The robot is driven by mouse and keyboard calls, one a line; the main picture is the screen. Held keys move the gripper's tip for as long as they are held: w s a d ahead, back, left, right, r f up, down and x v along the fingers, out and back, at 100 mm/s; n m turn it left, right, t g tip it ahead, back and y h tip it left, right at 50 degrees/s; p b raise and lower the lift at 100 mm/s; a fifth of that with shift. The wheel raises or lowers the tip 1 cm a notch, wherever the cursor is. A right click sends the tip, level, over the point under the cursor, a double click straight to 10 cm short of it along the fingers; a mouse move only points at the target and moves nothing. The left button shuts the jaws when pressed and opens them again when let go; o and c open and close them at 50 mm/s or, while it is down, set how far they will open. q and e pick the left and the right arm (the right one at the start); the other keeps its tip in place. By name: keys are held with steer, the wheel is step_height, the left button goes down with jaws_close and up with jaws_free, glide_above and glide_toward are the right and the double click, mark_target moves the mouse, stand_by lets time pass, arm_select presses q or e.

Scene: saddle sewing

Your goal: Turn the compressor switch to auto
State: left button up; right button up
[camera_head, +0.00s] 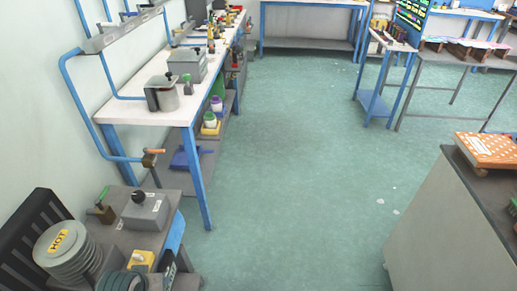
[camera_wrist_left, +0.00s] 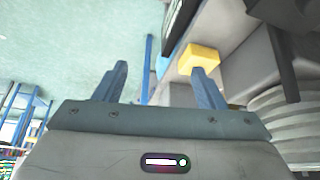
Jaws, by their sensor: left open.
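A grey ribbed round part with a yellow HOT label (camera_head: 60,243), which looks like part of the compressor, sits at the lower left of the head view. Beside it is a grey box (camera_head: 146,212) with a black knob (camera_head: 138,196) on top. A yellow block (camera_head: 142,261) is in front, next to a dark panel. I cannot tell which part is the switch. In the left wrist view my left gripper (camera_wrist_left: 159,69) is open, with nothing between its fingers. The yellow block (camera_wrist_left: 200,57) shows just beyond its right finger, and grey ribbed parts (camera_wrist_left: 280,118) are at the right. My right gripper is out of view.
A blue-legged white bench (camera_head: 125,108) with boxes and tools runs along the left wall. A blue pipe (camera_head: 80,105) comes down beside it. A grey counter (camera_head: 462,215) with an orange box (camera_head: 487,150) stands at the right. The green floor (camera_head: 290,160) between is clear.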

arm_select(q)
steer(key=w+a+n+g, duration=0.2)
steer(key=w+a, duration=0.1)
steer(key=w, duration=0.2)
arm_select(e)
steer(key=s+d+f+g, duration=0.15)
steer(key=s+f, duration=0.25)
steer(key=f, duration=0.7)
steer(key=s+d+f+g, duration=0.15)
steer(key=s+f, duration=0.35)
steer(key=f, duration=0.7)
arm_select(q)
step_height(320, 180, up, 11)
steer(key=n+g, duration=0.3)
steer(key=n, duration=0.8)
glide_above(136, 194)
steer(key=shift+h, duration=0.4)
step_height(136, 194, down, 11)
steer(key=shift+r+p, duration=0.15)
steer(key=shift+p, duration=0.8)
arm_select(e)
steer(key=s+f+g, duration=0.1)
steer(key=s+f, duration=1.2)
steer(key=s, duration=0.3)
steer(key=shift+f+m, duration=0.15)
steer(key=shift+m, duration=0.15)
arm_select(q)
steer(key=shift+c, duration=0.4)
arm_select(e)
steer(key=shift+d, duration=0.1)
